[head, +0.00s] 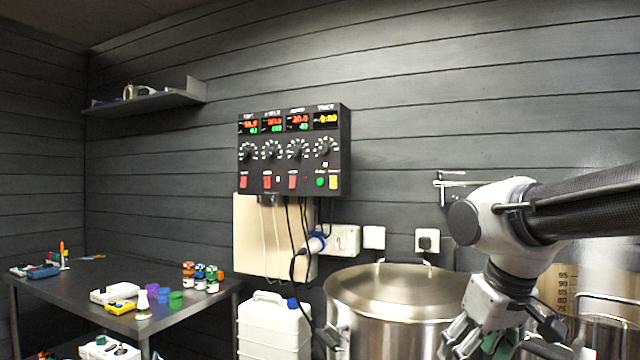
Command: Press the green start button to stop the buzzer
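The green start button (320,182) is a small round button at the lower right of the black control panel (343,150), which is fixed to the dark plank wall. A small light shows just above the button, and the timer display (325,118) above reads in yellow digits. My gripper (478,350) is at the lower right, well below and to the right of the panel, pointing down near the kettle's right side. Its fingertips run into the bottom edge, so I cannot tell whether it is open or shut. Nothing touches the button.
A yellow switch (334,182) sits right beside the button, with red switches (268,182) and black knobs nearby. A steel lidded kettle (385,290) and a white canister (272,328) stand below the panel. A cluttered table (60,290) is left. Wall before the panel is unobstructed.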

